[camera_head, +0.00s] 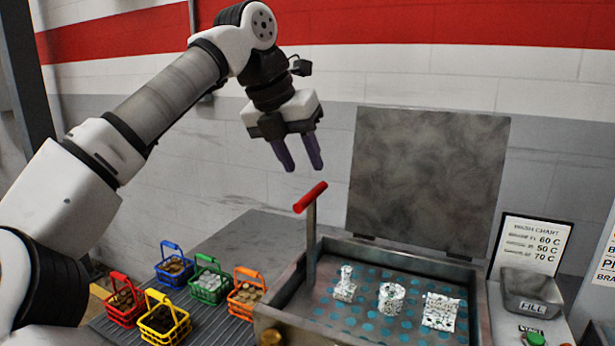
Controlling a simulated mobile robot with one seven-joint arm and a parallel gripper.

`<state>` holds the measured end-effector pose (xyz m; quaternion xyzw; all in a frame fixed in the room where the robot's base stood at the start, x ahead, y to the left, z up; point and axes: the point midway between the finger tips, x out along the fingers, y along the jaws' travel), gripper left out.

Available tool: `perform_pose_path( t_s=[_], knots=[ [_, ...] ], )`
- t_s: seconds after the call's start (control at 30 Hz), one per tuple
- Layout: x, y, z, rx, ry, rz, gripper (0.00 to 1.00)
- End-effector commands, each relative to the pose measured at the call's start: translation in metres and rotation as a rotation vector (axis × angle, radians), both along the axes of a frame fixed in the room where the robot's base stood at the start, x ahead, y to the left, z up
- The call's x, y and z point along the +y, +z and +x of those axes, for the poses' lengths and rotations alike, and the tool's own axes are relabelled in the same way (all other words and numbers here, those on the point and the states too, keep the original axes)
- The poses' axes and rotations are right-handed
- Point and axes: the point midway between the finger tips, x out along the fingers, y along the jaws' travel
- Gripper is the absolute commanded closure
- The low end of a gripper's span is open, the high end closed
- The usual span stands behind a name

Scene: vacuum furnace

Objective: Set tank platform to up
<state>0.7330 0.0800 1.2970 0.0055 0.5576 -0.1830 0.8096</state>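The tank platform (374,318) is a plate with rows of teal dots inside an open metal tank (279,321). Three speckled white-grey parts stand on it. A grey lever with a red crossbar handle (311,196) rises upright at the tank's left side. My gripper (300,166) points down, above and slightly left of the red handle in the picture, and does not appear to touch it. Its two dark purple fingers are apart with nothing between them. The tank's hinged lid (427,180) stands raised at the back.
Several coloured baskets of small parts, including a blue basket (174,268), stand on a ribbed surface at left. A wash chart sign (527,246), a grey FILL bin (533,293) and a green button (535,338) are at right. The wall is behind.

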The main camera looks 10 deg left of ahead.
Motion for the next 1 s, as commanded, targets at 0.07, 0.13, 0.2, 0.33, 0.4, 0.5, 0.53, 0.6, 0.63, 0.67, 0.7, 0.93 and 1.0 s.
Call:
perform_pose_path(
  t_s=[0.07, 0.13, 0.2, 0.33, 0.4, 0.5, 0.53, 0.6, 0.63, 0.67, 0.7, 0.93, 1.0],
  knots=[
    [0.006, 0.019, -0.006, -0.002, 0.003, -0.001, 0.62],
    [0.01, 0.033, -0.011, -0.003, 0.002, 0.0, 0.62],
    [0.014, 0.047, -0.015, -0.003, 0.001, -0.001, 0.62],
    [0.02, 0.067, -0.022, -0.003, -0.001, -0.002, 0.62],
    [0.022, 0.074, -0.024, -0.003, -0.001, -0.001, 0.62],
    [0.025, 0.079, -0.026, -0.001, -0.001, -0.001, 0.62],
    [0.025, 0.08, -0.027, -0.001, -0.001, -0.001, 0.62],
    [0.026, 0.081, -0.027, -0.001, 0.0, -0.001, 0.62],
    [0.026, 0.081, -0.027, -0.001, 0.0, -0.001, 0.62],
    [0.026, 0.081, -0.027, -0.001, 0.0, -0.001, 0.62],
    [0.026, 0.081, -0.027, -0.001, 0.0, -0.001, 0.62],
    [0.026, 0.08, -0.027, -0.001, 0.0, -0.001, 0.62],
    [0.026, 0.08, -0.027, -0.001, 0.0, -0.001, 0.62]
  ],
)
